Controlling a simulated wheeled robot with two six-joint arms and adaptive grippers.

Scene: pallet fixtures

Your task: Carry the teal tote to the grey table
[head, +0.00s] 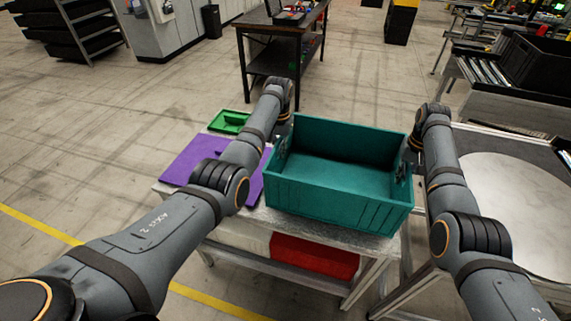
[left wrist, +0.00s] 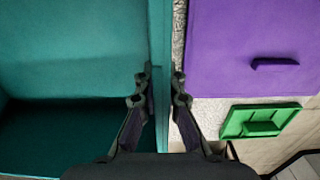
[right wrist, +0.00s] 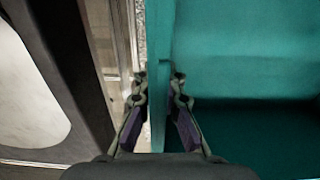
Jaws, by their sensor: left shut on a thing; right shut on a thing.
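The teal tote (head: 335,195) is an empty open box, upright over a light grey speckled tabletop (head: 371,243). I cannot tell whether its base touches that top. My left gripper (head: 282,150) is shut on the tote's left wall; the left wrist view shows its fingers (left wrist: 161,88) on both sides of the tote wall (left wrist: 159,45). My right gripper (head: 404,168) is shut on the tote's right wall; the right wrist view shows its fingers (right wrist: 160,88) astride the tote wall (right wrist: 159,40). The tote looks about level.
A purple panel (head: 188,162) and a green tray (head: 228,121) lie left of the tote. A red item (head: 315,257) is on the shelf below. A stand with a round pale plate (head: 515,190) is close on the right. A dark workbench (head: 283,30) stands behind.

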